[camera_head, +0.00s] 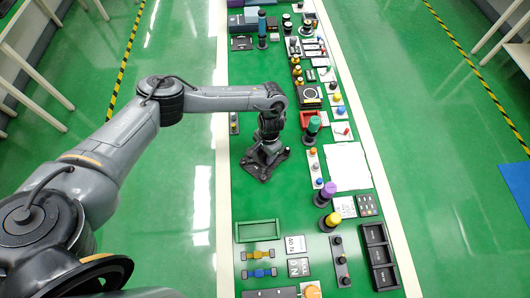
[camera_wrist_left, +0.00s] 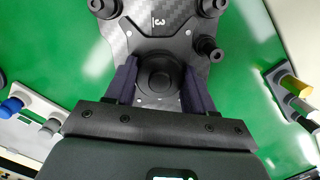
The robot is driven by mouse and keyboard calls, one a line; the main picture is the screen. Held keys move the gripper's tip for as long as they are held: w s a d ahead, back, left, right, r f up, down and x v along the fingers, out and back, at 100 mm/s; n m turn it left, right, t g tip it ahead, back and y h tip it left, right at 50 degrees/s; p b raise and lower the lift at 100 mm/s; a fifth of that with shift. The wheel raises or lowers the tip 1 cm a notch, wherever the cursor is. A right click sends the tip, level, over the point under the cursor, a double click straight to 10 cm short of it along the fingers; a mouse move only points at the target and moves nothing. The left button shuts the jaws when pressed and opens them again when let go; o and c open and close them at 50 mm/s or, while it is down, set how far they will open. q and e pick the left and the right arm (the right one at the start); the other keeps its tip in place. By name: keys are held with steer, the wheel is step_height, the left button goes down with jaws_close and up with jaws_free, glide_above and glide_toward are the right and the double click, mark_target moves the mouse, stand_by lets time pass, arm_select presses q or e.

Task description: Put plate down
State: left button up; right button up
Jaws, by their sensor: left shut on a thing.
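The plate (camera_wrist_left: 155,35) is a dark, carbon-patterned piece with a "3" on it and black round knobs at its corners. In the left wrist view it fills the top middle, with the two purple-lined fingers of my left gripper (camera_wrist_left: 160,92) on either side of its round black centre hub. In the head view the plate (camera_head: 264,164) is at or just above the green table (camera_head: 250,205), under my left gripper (camera_head: 268,143). I cannot tell whether it touches the surface. My left gripper is shut on it. My right gripper is not in view.
A green tray (camera_head: 257,231) lies nearer on the table. A white sheet (camera_head: 347,167), a teal-topped post (camera_head: 313,125) and a purple-topped post (camera_head: 326,192) stand right of the plate. A black compartment tray (camera_head: 378,256) is at the near right. Bare table surrounds the plate's near side.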

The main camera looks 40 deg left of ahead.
arm_select(q)
steer(key=shift+f, duration=0.1)
steer(key=o, duration=1.3)
steer(key=shift+f, duration=0.1)
steer(key=shift+o, duration=0.2)
step_height(320, 180, up, 12)
steer(key=w+p, duration=0.1)
steer(key=p, duration=0.2)
steer(key=shift+w+p, duration=0.2)
steer(key=shift+p, duration=0.1)
steer(key=shift+d, duration=0.1)
steer(key=shift+r, duration=0.2)
